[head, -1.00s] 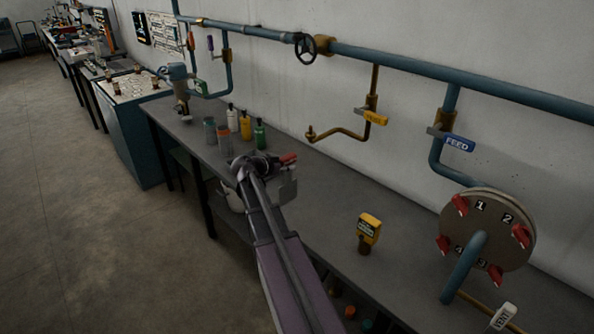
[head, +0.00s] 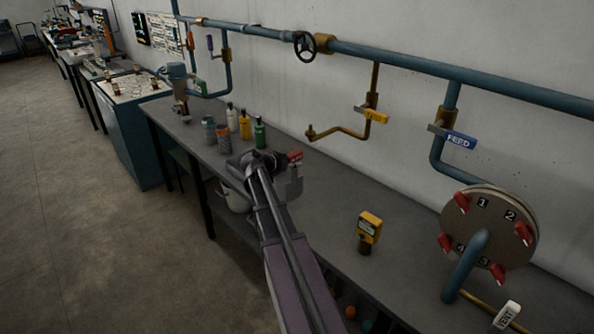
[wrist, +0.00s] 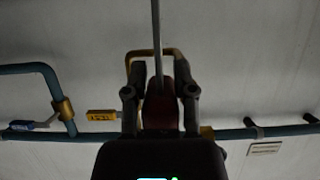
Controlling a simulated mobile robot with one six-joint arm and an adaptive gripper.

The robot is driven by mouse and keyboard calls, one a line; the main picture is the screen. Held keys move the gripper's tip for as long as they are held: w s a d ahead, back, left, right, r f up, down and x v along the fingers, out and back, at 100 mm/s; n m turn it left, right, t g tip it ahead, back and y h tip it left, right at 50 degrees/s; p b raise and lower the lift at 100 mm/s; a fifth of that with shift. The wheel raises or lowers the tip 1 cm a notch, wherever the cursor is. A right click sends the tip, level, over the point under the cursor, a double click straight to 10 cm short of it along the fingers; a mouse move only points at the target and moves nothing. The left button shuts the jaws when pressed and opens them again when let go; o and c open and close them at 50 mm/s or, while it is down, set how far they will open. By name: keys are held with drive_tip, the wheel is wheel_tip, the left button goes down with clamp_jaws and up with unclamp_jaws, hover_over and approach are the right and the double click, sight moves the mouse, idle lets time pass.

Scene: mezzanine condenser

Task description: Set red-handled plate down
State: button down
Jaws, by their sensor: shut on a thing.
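My gripper (head: 280,162) is shut on the red handle (head: 295,156) of a grey plate (head: 293,182). In the head view the plate hangs beside the gripper, over or near the grey bench (head: 325,207); I cannot tell whether it touches the top. In the wrist view my gripper (wrist: 160,95) has the dark red handle (wrist: 161,112) between its two fingers. The plate (wrist: 157,35) shows there edge-on as a thin grey strip. My arm hides part of the bench.
Several bottles and jars, including a green bottle (head: 260,133), stand behind the gripper. A yellow meter (head: 369,230) stands on the bench to the right. A brass pipe with a yellow tag (head: 376,116) and a round flange (head: 490,225) stick out from the wall. Bench between is clear.

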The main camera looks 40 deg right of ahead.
drive_tip(key=shift+f+b, duration=0.85)
drive_tip(key=shift+f, duration=0.4)
drive_tip(key=shift+c, duration=2.2)
unclamp_jaws()
drive_tip(key=shift+r, duration=0.2)
drive_tip(key=shift+a+r, duration=0.1)
drive_tip(key=shift+a, duration=0.2)
drive_tip(key=p+v, duration=0.4)
drive_tip(key=v, duration=0.7)
drive_tip(key=shift+a+p, duration=0.25)
drive_tip(key=shift+p, duration=0.1)
